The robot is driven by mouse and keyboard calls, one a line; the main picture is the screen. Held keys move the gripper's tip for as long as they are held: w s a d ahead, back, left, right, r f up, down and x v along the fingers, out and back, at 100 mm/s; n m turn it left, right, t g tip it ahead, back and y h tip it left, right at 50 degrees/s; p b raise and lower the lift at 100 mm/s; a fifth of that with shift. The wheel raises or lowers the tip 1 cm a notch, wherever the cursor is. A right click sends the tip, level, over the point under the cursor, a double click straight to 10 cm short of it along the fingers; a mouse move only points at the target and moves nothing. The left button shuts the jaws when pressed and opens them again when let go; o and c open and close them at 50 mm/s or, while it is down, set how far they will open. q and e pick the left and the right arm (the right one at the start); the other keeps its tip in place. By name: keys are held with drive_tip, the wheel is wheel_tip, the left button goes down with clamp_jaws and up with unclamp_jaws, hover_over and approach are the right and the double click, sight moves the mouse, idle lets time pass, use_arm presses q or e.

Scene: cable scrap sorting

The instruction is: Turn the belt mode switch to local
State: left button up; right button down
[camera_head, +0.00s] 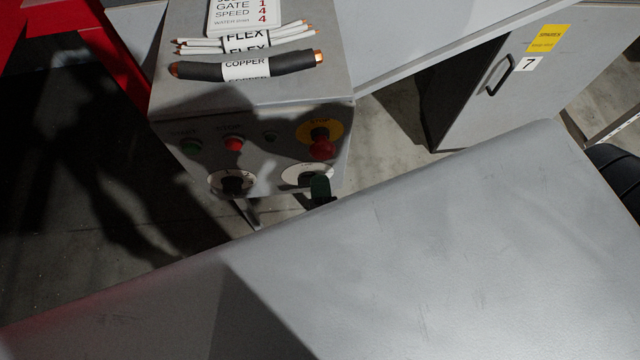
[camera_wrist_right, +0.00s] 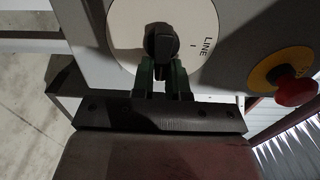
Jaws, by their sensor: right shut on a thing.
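The grey control box (camera_head: 250,125) stands at the upper left of the head view, with two rotary switches low on its front. The right switch's white dial (camera_head: 299,176) is partly covered by my right gripper (camera_head: 320,187). In the right wrist view, the black knob (camera_wrist_right: 160,42) sits on the round dial (camera_wrist_right: 122,22), which reads LINE beside it. My right gripper (camera_wrist_right: 163,72) has its green fingers shut on this knob. Which mark the knob points at is not clear. The left switch (camera_head: 232,182) is free. My left gripper is not in view.
A red mushroom stop button (camera_head: 322,149) on a yellow disc is close above the held switch. A green button (camera_head: 191,147) and a red button (camera_head: 234,144) sit further left. Labelled cable pieces, including a dark copper one (camera_head: 195,71), lie on the box top.

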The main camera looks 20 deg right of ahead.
drive_tip(key=shift+f, duration=0.1)
drive_tip(key=c, duration=1.1)
unclamp_jaws()
drive_tip(key=shift+s, duration=0.1)
drive_tip(key=b+v, duration=0.1)
drive_tip(key=v, duration=0.9)
drive_tip(key=shift+s+a, duration=0.1)
drive_tip(key=shift+s, duration=0.2)
